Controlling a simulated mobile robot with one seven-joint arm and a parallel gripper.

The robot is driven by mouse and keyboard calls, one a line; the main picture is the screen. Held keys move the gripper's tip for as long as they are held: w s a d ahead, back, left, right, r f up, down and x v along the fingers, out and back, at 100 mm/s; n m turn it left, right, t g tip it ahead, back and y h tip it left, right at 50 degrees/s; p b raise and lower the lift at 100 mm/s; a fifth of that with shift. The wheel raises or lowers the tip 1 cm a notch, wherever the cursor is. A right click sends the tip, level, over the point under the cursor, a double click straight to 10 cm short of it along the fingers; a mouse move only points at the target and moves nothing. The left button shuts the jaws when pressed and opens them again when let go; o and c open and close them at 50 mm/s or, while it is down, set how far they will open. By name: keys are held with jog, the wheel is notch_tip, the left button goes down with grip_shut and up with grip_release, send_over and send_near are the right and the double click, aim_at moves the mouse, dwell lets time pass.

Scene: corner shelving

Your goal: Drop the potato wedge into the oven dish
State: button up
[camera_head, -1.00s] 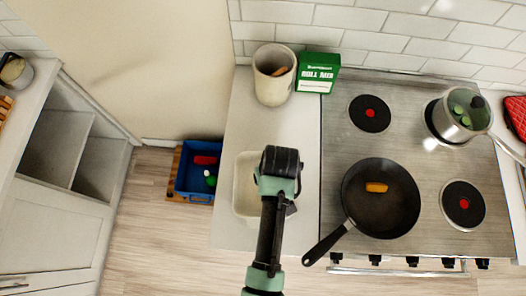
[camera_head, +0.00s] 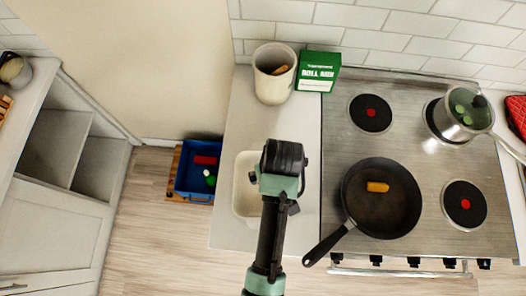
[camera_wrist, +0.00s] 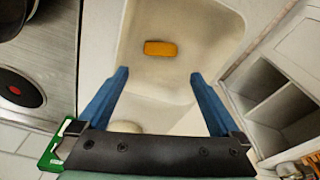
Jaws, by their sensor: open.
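The cream oven dish (camera_head: 246,205) sits on the counter left of the stove, partly hidden by my arm. In the wrist view, the oven dish (camera_wrist: 205,22) holds an orange potato wedge (camera_wrist: 160,48), which appears to lie on its floor. My gripper (camera_wrist: 160,75) is open, its two blue fingers spread wide with nothing between them. The wedge shows beyond the fingertips, apart from them. In the head view my gripper's fingers and the wedge in the dish are hidden. Another orange piece (camera_head: 377,187) lies in the black frying pan (camera_head: 400,215).
A beige crock (camera_head: 272,88) and a green box (camera_head: 316,73) stand at the back of the counter. A steel pot (camera_head: 457,117) stands on the right of the stove. A blue crate (camera_head: 194,194) is on the floor left of the counter.

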notch_tip(320, 180, up, 10)
jog(key=s+b, duration=0.1)
jog(key=shift+s+d+f, duration=0.2)
jog(key=shift+f, duration=0.05)
dwell(0.4)
jog(key=w+r+m+t+b, duration=0.1)
jog(key=w+r+t+b, duration=0.1)
jog(key=w+r+t, duration=0.8)
jog(key=w+r+m+t+b, duration=0.1)
jog(key=w+r+t+b, duration=0.2)
jog(key=w+r, duration=0.8)
jog(key=s+r+t+b, duration=0.1)
jog(key=s+r+t, duration=0.3)
jog(key=r, duration=0.6)
jog(key=s+r+m+t, duration=0.1)
jog(key=s+r+t, duration=0.3)
jog(key=r, duration=0.7)
jog(key=s+r+m+t+b, duration=0.1)
jog(key=s+r+t, duration=0.3)
jog(key=s+r, duration=0.3)
notch_tip(320, 180, up, 3)
jog(key=shift+a+r+t+h+b, duration=0.15)
jog(key=shift+a+t+h+b, duration=0.15)
jog(key=shift+a+t+b, duration=0.1)
jog(key=shift+c, duration=0.3)
